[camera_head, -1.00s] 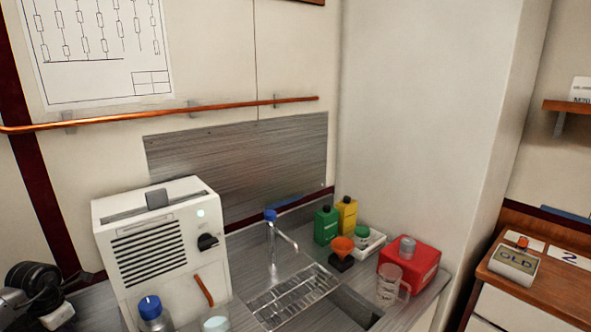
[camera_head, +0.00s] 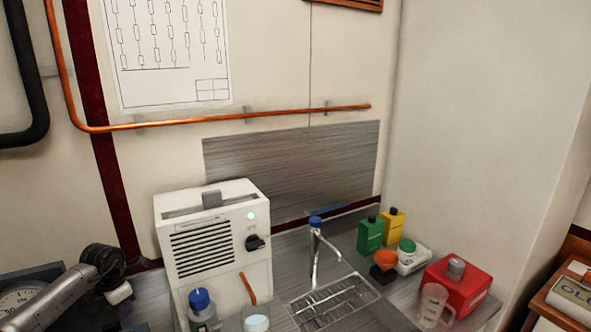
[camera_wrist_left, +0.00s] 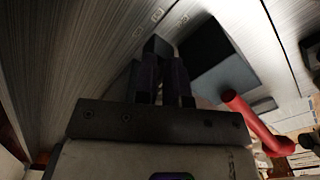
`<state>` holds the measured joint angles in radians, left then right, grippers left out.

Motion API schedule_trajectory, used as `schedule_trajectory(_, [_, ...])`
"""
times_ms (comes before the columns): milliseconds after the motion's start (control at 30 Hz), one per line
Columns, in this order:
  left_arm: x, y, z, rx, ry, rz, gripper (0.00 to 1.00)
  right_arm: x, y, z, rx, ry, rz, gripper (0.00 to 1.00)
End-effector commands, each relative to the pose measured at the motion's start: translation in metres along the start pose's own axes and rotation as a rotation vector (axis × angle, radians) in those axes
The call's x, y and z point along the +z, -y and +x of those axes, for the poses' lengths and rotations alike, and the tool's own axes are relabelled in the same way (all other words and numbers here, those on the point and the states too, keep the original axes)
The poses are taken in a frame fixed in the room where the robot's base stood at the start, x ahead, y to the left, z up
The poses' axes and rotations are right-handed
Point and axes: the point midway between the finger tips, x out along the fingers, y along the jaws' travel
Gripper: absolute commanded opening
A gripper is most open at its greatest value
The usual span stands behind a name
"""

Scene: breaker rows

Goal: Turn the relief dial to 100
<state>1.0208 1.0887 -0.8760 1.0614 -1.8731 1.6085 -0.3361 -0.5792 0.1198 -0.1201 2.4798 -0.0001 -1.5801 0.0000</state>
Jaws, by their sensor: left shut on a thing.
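My left gripper (camera_head: 117,289) is at the lower left of the head view, over the counter and left of the white machine. Its fingertips are hard to make out there. In the left wrist view its fingers (camera_wrist_left: 165,78) are shut on a small dark block (camera_wrist_left: 156,47), in front of a brushed metal surface. I cannot tell whether this block is the relief dial. A round white-faced gauge (camera_head: 18,303) in a dark housing is partly visible behind my left arm; its reading is too small to tell. My right gripper is not in view.
The white machine (camera_head: 212,238) with a black knob stands close right of the gripper. A blue-capped bottle (camera_head: 202,312), tap (camera_head: 315,245), green bottle (camera_head: 370,236) and red container (camera_head: 456,286) stand farther right. In the wrist view, a dark box (camera_wrist_left: 217,62) and red bar (camera_wrist_left: 250,117) are near the fingers.

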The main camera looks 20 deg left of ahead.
Motion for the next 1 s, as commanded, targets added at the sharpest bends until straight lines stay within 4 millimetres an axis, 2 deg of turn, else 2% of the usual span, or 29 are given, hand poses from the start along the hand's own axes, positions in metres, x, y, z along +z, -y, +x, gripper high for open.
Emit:
schedule_trajectory(33, [-0.0078, -0.0064, 0.0178, 0.008, -0.021, -0.014, 0.00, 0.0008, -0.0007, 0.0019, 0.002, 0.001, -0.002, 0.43])
schedule_trajectory(767, [-0.0118, -0.0123, 0.0185, 0.011, -0.021, -0.019, 0.00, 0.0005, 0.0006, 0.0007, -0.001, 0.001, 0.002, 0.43])
schedule_trajectory(1000, [-0.0077, -0.0128, 0.0182, 0.010, -0.020, -0.019, 0.00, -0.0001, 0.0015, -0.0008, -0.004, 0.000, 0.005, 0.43])
